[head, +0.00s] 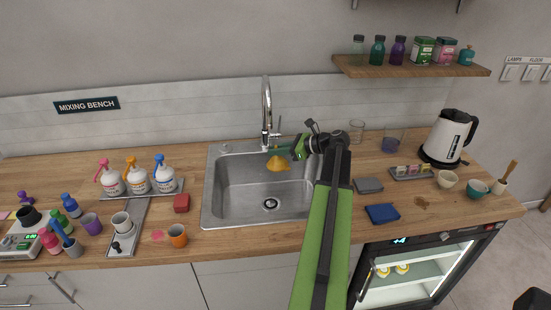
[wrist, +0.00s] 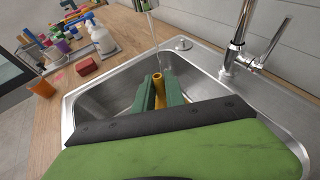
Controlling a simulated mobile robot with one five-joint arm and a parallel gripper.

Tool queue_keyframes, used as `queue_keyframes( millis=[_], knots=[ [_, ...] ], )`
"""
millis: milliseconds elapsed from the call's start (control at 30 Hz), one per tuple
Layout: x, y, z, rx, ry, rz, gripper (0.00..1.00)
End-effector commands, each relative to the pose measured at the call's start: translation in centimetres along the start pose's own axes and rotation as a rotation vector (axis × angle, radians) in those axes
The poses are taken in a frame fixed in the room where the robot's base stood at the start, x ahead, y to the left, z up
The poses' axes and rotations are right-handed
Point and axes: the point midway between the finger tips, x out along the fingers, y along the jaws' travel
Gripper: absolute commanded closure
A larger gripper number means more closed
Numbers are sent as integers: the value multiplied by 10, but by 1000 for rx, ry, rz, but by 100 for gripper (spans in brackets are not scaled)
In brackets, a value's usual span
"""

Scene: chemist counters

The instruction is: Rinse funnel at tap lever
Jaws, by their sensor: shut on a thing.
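The yellow funnel (head: 278,163) is held over the sink (head: 215,200), wide end down, below the tap spout. In the wrist view its narrow stem (wrist: 158,88) points up between my green fingers. My gripper (head: 282,151) is shut on the funnel; the fingers also show in the wrist view (wrist: 158,97). The chrome tap (head: 266,105) stands at the sink's back edge. Its lever (wrist: 273,42) sticks up and out to the right of the tap body in the wrist view. The spout (wrist: 146,5) is above the funnel.
Left of the sink are a red sponge (head: 181,203), an orange cup (head: 177,236) and several white bottles (head: 138,180). Right of it lie a grey sponge (head: 368,185), a blue cloth (head: 382,213) and a kettle (head: 447,138). A shelf (head: 410,69) hangs above the right counter.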

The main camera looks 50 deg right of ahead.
Motion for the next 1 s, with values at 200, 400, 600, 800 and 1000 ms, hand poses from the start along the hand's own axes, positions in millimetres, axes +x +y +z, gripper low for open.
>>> queue_keyframes(
  millis=[200, 400, 600, 800, 1000],
  knots=[
    [-6, -4, -3, 0, 0, 0, 100],
    [-6, -4, -3, 0, 0, 0, 100],
    [-4, -2, -2, 0, 0, 0, 100],
    [2, 2, 1, 0, 0, -1, 100],
    [3, 2, 1, 0, 0, -1, 100]
  ],
)
